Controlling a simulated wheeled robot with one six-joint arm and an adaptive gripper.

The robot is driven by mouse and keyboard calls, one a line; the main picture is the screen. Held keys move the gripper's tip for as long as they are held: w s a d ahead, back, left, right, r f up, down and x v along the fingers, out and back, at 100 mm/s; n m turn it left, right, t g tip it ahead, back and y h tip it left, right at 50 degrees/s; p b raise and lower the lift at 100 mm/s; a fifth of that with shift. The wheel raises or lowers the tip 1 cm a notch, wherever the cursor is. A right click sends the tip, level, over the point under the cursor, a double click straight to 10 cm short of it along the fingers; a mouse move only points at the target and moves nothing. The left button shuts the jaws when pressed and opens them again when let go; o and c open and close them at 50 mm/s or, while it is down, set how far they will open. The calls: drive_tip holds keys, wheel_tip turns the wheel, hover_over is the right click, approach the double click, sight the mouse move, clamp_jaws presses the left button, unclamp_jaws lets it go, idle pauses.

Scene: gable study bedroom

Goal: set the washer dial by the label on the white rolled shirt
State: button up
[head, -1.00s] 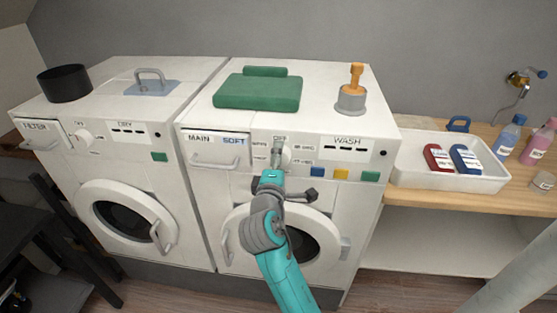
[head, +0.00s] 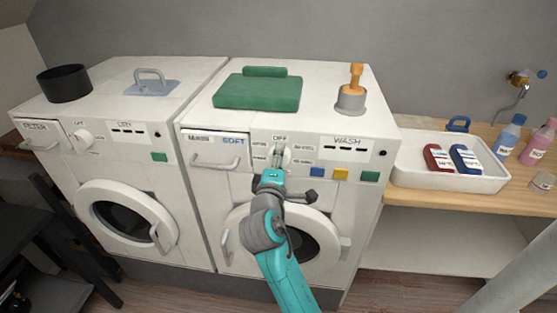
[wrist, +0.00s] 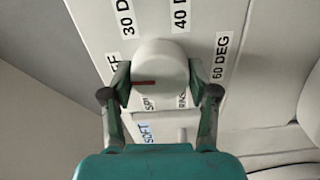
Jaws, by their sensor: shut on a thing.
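The washer (head: 215,185) is the right-hand white machine, marked WASH. Its round white dial (wrist: 160,58) shows up close in the wrist view, with a red pointer line on its face. The line points to the left of that view, near the partly hidden OFF label (wrist: 113,62). Labels 30 DEG, 40 DEG and 60 DEG stand around the dial; others are partly covered. My gripper (wrist: 160,92) is shut on the dial, one finger on each side. In the head view my gripper (head: 278,163) is at the washer's front panel. No white rolled shirt is in view.
A detergent drawer (head: 216,150) is left of the dial. Blue, yellow and green buttons (head: 341,174) are at lower right. A dryer (head: 95,160) stands left. A white tray (head: 408,175) is on the right shelf.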

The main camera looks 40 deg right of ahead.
drive_tip(key=m, duration=2.2)
drive_tip(key=shift+m, duration=0.4)
idle(0.3)
drive_tip(key=o, duration=1.2)
drive_tip(key=shift+c, duration=0.2)
drive_tip(key=v, duration=1.2)
